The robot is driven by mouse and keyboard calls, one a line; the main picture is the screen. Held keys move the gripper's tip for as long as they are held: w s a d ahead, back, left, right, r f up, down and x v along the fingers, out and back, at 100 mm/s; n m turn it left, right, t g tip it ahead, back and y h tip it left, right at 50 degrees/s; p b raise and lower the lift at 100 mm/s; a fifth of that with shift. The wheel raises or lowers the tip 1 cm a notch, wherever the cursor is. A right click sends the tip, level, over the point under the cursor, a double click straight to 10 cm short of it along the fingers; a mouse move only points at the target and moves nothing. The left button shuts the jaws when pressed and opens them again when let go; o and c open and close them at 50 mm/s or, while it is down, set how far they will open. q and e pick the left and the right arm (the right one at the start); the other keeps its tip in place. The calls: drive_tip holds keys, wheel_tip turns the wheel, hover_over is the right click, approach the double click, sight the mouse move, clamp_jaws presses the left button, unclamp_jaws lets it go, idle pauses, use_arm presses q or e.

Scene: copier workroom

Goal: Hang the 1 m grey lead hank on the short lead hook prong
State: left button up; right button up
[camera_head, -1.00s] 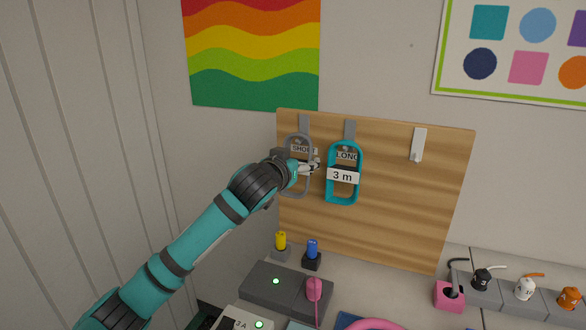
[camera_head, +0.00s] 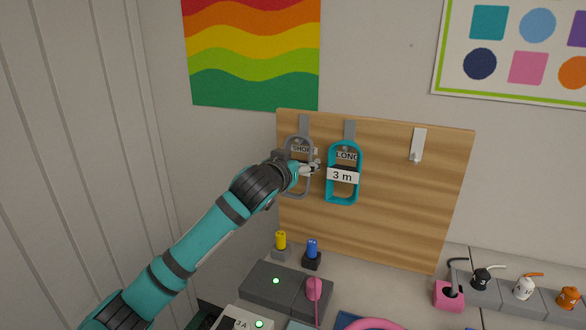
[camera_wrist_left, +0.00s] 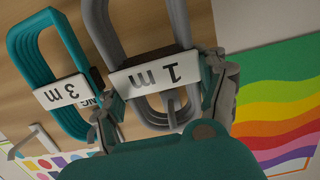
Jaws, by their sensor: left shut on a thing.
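The 1 m grey lead hank (camera_head: 308,186) is upright against the wooden board, in front of the SHORT label (camera_head: 303,149). My left gripper (camera_head: 307,169) is shut on it at its middle. In the left wrist view the hank's white "1 m" tag (camera_wrist_left: 155,74) is upside down between the fingers of the gripper (camera_wrist_left: 164,76). A grey prong (camera_wrist_left: 171,110) shows within the hank's loop there; I cannot tell if the hank rests on it. The short lead hook's grey strip (camera_head: 304,125) rises above the hank. My right gripper is not in view.
A teal 3 m hank (camera_head: 343,193) hangs close on the right, by the LONG label. A white hook (camera_head: 418,146) farther right on the board (camera_head: 400,215) is empty. Below stand a dark grey box (camera_head: 272,287) and yellow and blue plugs.

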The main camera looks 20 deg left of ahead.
use_arm(q)
drive_tip(key=o, duration=1.7)
drive_tip(key=shift+s, duration=0.15)
